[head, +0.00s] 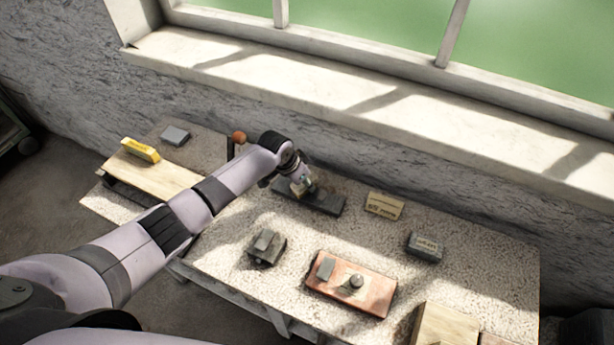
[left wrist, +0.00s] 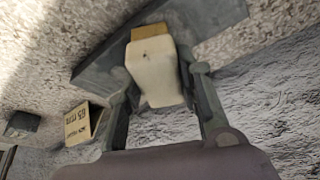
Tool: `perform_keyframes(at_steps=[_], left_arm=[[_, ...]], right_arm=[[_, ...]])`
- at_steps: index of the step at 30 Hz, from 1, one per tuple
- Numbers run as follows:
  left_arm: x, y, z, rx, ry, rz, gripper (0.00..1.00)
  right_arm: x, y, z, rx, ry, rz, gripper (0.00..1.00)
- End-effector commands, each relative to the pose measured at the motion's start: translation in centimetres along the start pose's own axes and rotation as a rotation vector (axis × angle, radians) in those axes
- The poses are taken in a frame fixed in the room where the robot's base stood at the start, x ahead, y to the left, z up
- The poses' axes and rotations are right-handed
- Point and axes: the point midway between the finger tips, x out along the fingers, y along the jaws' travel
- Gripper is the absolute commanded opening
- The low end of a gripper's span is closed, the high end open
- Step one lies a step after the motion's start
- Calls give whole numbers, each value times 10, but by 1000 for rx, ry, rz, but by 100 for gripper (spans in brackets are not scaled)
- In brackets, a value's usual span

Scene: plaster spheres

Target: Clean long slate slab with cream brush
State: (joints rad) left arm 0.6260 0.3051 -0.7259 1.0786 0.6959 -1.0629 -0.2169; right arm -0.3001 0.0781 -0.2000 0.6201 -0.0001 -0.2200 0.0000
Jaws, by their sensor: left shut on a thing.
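The long slate slab (head: 325,202) is a dark grey, flat bar on the speckled table near the wall. It also shows in the left wrist view (left wrist: 212,18). My left gripper (head: 301,182) is over the slab and shut on the cream brush (left wrist: 154,72), with one finger on each side of it. The brush is a pale block with a tan end (left wrist: 150,31). It overlaps the slab in the wrist view; I cannot tell if it touches it. In the head view the brush is small and partly hidden by my gripper. My right gripper is not in view.
A tan labelled block (head: 384,205) and a grey block (head: 425,246) lie right of the slab. A reddish slab (head: 378,298) and a dark block (head: 267,248) lie in front. A yellow block (head: 140,150) rests on a board at left. The wall and windowsill (head: 340,95) stand behind.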

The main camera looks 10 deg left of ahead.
Motion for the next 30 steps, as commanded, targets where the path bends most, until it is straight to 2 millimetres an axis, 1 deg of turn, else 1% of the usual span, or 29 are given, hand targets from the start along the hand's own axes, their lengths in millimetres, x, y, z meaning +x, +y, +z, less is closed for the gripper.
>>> perform_keyframes(at_steps=[1, 4, 6, 9, 13, 18, 25, 30], left_arm=[[-4, 0, 4, -1, -3, 0, 10], [-7, 0, 11, 0, -3, -1, 10], [-7, 0, 15, 0, -4, 0, 10], [-5, 0, 16, 1, -3, 0, 10], [-2, 0, 11, 1, -1, 0, 10], [3, 0, -1, 1, 0, 0, 10], [5, 0, -7, 0, -2, 0, 10], [10, 0, -18, 1, 1, 0, 10]], right_arm=[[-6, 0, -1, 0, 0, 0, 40], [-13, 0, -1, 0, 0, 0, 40], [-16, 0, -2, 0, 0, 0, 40], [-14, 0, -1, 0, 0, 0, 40], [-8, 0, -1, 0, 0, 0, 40], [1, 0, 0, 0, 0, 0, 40], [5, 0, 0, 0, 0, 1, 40], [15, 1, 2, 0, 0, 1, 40]])
